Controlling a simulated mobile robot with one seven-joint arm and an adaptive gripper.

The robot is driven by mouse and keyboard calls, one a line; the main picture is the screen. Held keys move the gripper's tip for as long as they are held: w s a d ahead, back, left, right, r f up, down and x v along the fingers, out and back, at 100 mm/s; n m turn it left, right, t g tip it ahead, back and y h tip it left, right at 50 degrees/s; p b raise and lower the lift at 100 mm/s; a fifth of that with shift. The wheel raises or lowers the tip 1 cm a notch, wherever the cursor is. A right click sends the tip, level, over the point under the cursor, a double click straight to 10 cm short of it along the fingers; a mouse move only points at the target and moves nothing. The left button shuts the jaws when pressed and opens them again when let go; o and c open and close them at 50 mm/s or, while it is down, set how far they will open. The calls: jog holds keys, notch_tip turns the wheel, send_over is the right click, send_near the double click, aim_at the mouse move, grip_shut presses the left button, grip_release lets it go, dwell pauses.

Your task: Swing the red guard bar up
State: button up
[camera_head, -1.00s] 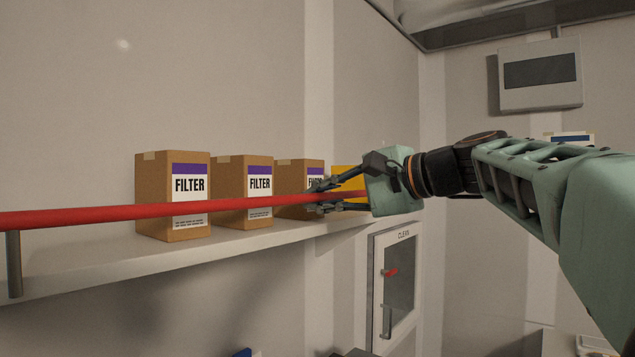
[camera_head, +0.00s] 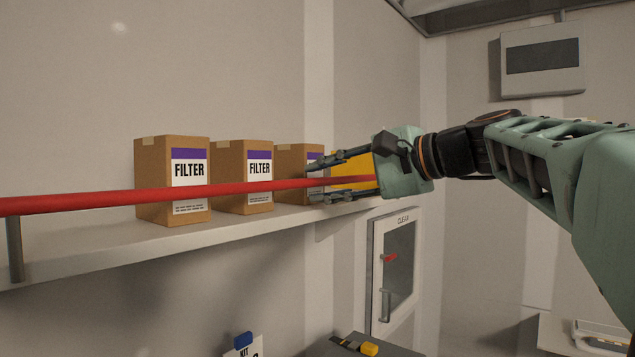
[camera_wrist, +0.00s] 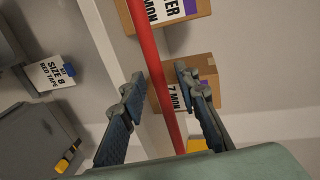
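The red guard bar (camera_head: 110,197) runs almost level along the front of a shelf, across the filter boxes. My gripper (camera_head: 314,182) is at the bar's right part, its fingers spread apart above and below it. In the wrist view the bar (camera_wrist: 155,62) passes between the two open fingers (camera_wrist: 160,88), with a gap visible on each side. The bar's right end is hidden by my gripper.
Several brown filter boxes (camera_head: 243,178) stand on the shelf (camera_head: 110,245) behind the bar, with a yellow item (camera_head: 350,172) to their right. A wall cabinet (camera_head: 396,270) hangs below right. A grey case (camera_head: 350,346) lies lower down.

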jog(key=v, duration=0.6)
jog(key=shift+s, duration=0.1)
